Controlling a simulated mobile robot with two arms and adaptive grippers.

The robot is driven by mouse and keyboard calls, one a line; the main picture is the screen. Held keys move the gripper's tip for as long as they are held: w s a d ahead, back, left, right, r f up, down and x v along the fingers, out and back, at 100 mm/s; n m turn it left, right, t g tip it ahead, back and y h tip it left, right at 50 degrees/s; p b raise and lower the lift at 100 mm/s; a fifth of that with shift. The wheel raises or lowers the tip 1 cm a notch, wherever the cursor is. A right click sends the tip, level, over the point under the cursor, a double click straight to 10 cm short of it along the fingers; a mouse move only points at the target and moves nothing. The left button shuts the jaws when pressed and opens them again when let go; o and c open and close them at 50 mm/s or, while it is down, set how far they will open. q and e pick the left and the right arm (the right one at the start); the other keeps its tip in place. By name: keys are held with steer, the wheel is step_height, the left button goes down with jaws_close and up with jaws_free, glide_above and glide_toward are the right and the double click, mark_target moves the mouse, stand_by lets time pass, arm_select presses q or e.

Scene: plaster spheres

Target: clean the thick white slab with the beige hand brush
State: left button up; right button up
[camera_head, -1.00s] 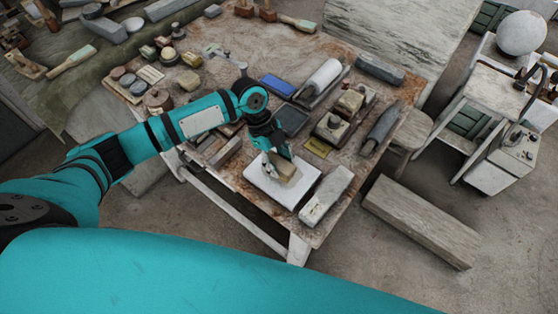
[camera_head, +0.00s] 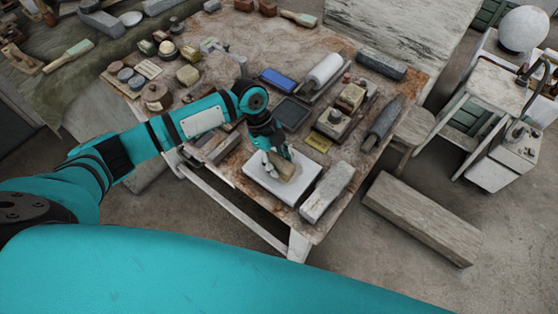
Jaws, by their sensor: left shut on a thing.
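The thick white slab (camera_head: 263,183) lies flat near the front corner of the worktable. My left gripper (camera_head: 277,163) is over the slab, pointing down, and is shut on the beige hand brush (camera_head: 283,170). The brush is at the slab's middle; its lower side seems to be at the slab's top, but I cannot tell whether it touches. The gripper hides part of the brush and the slab's far edge. My right gripper does not show.
A pale stone block (camera_head: 327,191) lies close to the slab's right side. A yellow card (camera_head: 318,142), a dark tray (camera_head: 292,112), a blue pad (camera_head: 277,81) and a roller (camera_head: 324,71) lie behind.

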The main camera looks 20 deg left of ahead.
arm_select(q)
steer(key=shift+s+d+p, duration=0.15)
steer(key=shift+d+p, duration=0.2)
steer(key=shift+d, duration=0.05)
steer(key=shift+s+d+f, duration=0.1)
steer(key=shift+s+d, duration=0.15)
steer(key=shift+d, duration=0.4)
steer(key=shift+a, duration=0.1)
